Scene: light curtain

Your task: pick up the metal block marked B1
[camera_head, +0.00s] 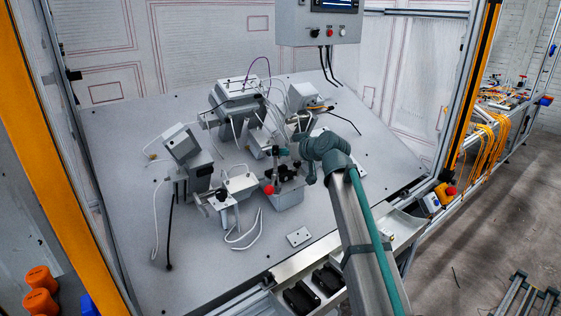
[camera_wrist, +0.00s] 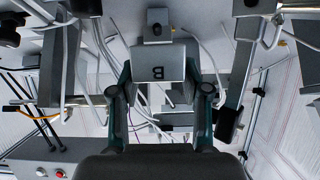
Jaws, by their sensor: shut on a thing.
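In the head view my gripper (camera_head: 284,170) is over the middle of the grey table, among the fixtures. The block cannot be made out clearly there. I cannot tell whether it is touching something underneath.
The grey table (camera_head: 340,240) carries several fixtures with loose cables close around my gripper. A red ball (camera_head: 268,190) is just left of it. A control box (camera_head: 318,22) hangs at the back. The table's front left is clear. A tray with black parts (camera_head: 328,279) lies along the front edge.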

